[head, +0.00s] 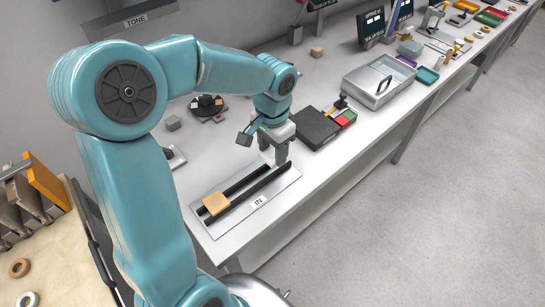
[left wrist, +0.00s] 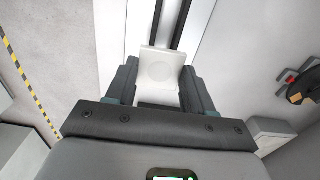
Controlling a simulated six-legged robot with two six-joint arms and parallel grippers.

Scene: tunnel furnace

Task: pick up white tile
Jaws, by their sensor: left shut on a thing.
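The white tile (left wrist: 158,68) is a pale square with a faint round mark, seen in the left wrist view between the two fingers of my left gripper (left wrist: 157,85). In the head view my left gripper (head: 275,160) is shut on the tile (head: 267,156), which is mostly hidden by the fingers. The gripper points down over the far end of the plate with dark rails (head: 286,181), marked IN. Whether the tile touches the rails, I cannot tell. My right gripper is not in view.
An orange-tan tile (head: 216,203) lies on the near end of the rails. A black box (head: 317,128) stands close right of the gripper, with a metal case (head: 379,80) beyond. A dark round stand (head: 207,105) is behind left. The floor at right is clear.

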